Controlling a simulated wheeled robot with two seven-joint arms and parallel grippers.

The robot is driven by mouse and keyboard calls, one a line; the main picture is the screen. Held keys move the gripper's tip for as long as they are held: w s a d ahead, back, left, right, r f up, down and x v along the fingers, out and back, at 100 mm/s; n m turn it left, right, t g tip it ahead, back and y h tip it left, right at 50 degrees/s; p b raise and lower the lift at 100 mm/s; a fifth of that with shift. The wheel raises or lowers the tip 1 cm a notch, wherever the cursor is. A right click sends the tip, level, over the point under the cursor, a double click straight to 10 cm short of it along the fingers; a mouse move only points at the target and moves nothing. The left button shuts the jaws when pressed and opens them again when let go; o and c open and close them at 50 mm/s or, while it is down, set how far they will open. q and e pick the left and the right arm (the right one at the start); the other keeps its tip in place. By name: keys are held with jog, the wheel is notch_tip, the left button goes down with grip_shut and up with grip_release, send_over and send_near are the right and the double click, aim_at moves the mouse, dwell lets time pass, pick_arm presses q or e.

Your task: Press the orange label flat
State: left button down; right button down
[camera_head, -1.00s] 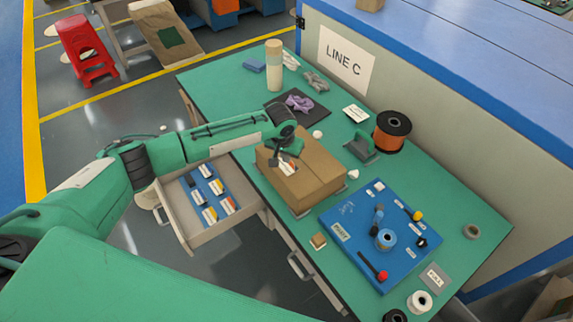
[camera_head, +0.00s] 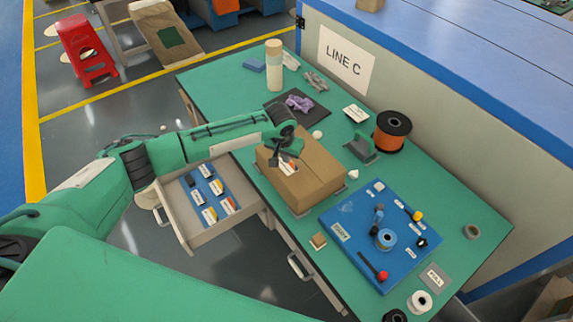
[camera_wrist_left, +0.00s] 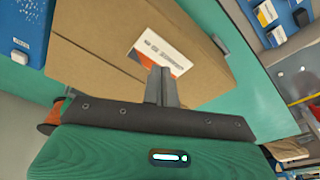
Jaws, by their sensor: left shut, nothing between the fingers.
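The orange label is a white tag with an orange strip and dark print (camera_wrist_left: 163,50). It lies on top of the cardboard box (camera_head: 315,175), near the box's seam. The label also shows in the head view (camera_head: 288,167), partly covered by my gripper. My left gripper (camera_head: 279,156) is shut and empty, pointing down over the box top. In the left wrist view its fingertips (camera_wrist_left: 160,72) are at the lower edge of the label, by the orange strip. I cannot tell whether they touch it. My right gripper is not in view.
An open drawer (camera_head: 190,245) with several label cards sits left of the box. A blue board (camera_head: 345,205) with small parts lies right of it. An orange spool (camera_head: 391,130) and a tape dispenser (camera_head: 362,148) stand behind. The green table (camera_head: 465,205) has clear patches.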

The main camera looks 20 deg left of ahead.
pick_arm(q)
jog(key=shift+f, duration=0.15)
jog(key=shift+f, duration=0.7)
dwell(0.6)
jog(key=shift+r, duration=0.15)
notch_tip(320, 180, up, 8)
jog(key=p, duration=0.7)
jog(key=shift+p, duration=0.35)
